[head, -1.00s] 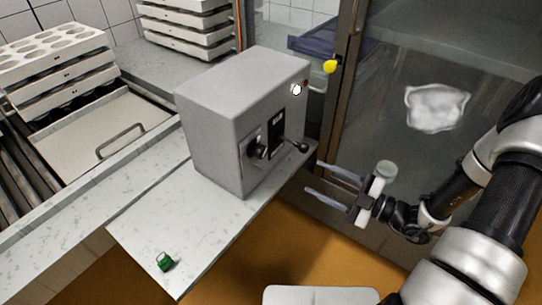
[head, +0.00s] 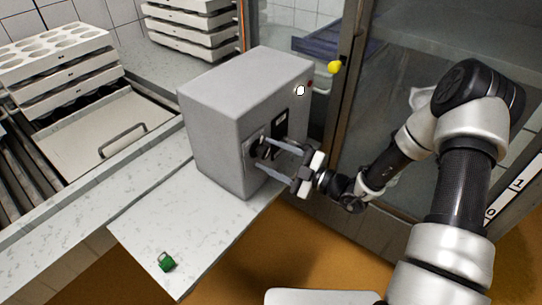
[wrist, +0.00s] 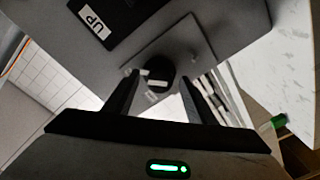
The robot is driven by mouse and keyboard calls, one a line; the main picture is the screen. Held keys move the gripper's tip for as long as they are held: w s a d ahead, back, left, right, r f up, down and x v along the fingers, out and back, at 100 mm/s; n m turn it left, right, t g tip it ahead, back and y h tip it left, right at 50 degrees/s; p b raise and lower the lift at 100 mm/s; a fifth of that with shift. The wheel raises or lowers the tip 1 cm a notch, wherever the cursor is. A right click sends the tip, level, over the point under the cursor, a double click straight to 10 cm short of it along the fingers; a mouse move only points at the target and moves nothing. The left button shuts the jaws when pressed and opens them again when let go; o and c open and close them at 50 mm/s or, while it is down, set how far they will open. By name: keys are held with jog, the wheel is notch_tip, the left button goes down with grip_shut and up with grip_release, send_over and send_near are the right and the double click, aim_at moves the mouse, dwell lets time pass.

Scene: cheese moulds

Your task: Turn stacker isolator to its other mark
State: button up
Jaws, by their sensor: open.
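The stacker isolator is a grey box (head: 222,125) on the metal shelf, with a black rotary handle (head: 258,151) on its front plate. My gripper (head: 268,158) is open, its two fingers pointing at the front of the box around the handle area. In the wrist view the black round knob (wrist: 160,68) lies between and just beyond the fingertips of my gripper (wrist: 158,88). Pale marks show near the knob, too small to read. The fingers hide part of the handle in the head view, and I cannot tell whether they touch it.
A green padlock-like item (head: 166,262) lies on the shelf's front corner. Stacked white moulds (head: 62,75) stand at left.

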jog(key=c, duration=1)
jog(key=shift+c, duration=0.2)
jog(key=shift+n+p, duration=0.3)
jog(key=shift+n, duration=0.1)
jog(key=n+p, duration=0.1)
jog(key=n, duration=0.1)
jog(key=shift+r+n+p, duration=0.1)
jog(key=shift+n+p, duration=0.2)
jog(key=shift+n, duration=0.1)
jog(key=n+p, duration=0.1)
jog(key=n, duration=0.4)
jog(key=shift+h+p, duration=0.3)
jog(key=n, duration=0.4)
jog(key=shift+n, duration=0.3)
jog(key=n, duration=0.3)
jog(key=shift+n+t+h, duration=0.3)
jog(key=shift+n+h, duration=0.1)
